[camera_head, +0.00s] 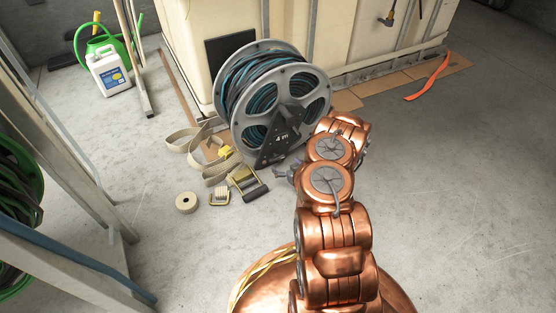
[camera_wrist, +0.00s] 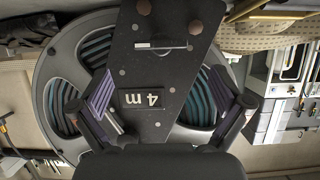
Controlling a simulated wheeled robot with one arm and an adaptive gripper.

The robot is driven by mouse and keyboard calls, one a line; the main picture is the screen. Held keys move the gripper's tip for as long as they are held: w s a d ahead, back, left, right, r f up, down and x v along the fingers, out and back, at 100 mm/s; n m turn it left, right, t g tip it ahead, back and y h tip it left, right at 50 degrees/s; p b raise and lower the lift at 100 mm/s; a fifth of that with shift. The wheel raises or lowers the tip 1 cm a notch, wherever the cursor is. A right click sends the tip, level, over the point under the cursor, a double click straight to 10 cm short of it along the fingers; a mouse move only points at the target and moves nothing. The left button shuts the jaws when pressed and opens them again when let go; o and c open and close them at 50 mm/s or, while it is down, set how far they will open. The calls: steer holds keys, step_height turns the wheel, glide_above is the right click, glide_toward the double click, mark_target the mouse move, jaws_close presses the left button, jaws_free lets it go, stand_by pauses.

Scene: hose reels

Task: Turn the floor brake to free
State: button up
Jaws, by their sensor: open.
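The hose reel (camera_head: 272,100) stands upright on the concrete floor, with grey flanges and dark and blue hose. Its dark front plate (camera_head: 279,135) carries a "4 m" label. In the wrist view this plate (camera_wrist: 155,65) fills the middle, upside down, with a pale bar across a slot near its top. I cannot clearly make out the floor brake; a small yellow piece (camera_head: 226,152) sits by the reel's lower left. My gripper (camera_wrist: 160,82) is open, its fingers spread either side of the plate, with nothing between them that I can see gripped. My arm partly hides it in the head view.
Beige webbing (camera_head: 184,141), a tape roll (camera_head: 186,203) and small metal pieces (camera_head: 245,180) lie left of my arm. A pale tank (camera_head: 325,30) stands behind the reel. A white jug (camera_head: 109,73) and rack posts are at left.

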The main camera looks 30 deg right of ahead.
mark_target(278, 158)
steer(key=b+x, duration=0.3)
steer(key=x, duration=0.3)
steer(key=shift+s+f, duration=0.1)
steer(key=shift+f, duration=0.05)
steer(key=shift+w+f+b, duration=0.1)
steer(key=shift+w+b, duration=0.35)
steer(key=shift+w, duration=0.25)
steer(key=c, duration=1)
steer(key=shift+d, duration=0.15)
steer(key=shift+c, duration=0.6)
